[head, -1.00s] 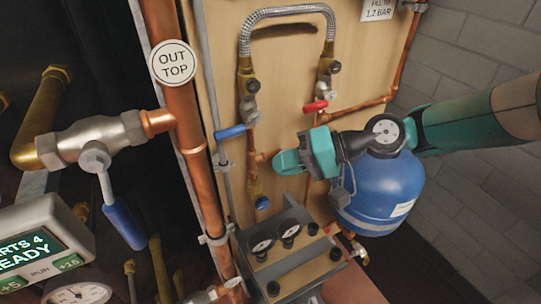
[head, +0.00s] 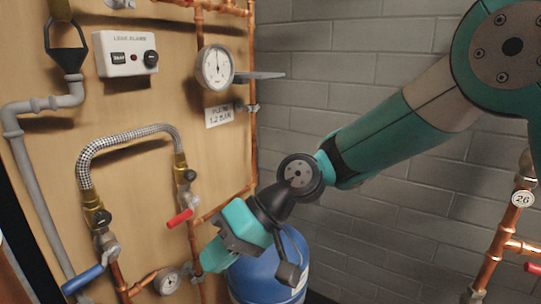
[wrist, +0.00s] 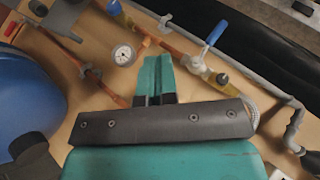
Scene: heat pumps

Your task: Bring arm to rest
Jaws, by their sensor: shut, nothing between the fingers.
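My teal gripper (head: 212,258) is at the lower middle of the head view, pointing down and left. It is in front of the board, with the blue tank (head: 262,270) behind it and partly hidden. In the wrist view its fingers (wrist: 156,75) are together with nothing between them. My arm reaches down to it from the upper right. The blue tank also shows at the left edge of the wrist view (wrist: 25,95). I cannot tell how far the fingers are from the pipes behind them.
The wooden board (head: 130,100) carries a leak alarm box (head: 127,52), a pressure gauge (head: 215,67), a braided hose (head: 115,142), a red-handled valve (head: 180,218) and a blue-handled valve (head: 85,278). Copper pipes (head: 505,230) stand at the far right. A bare block wall (head: 345,60) lies between.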

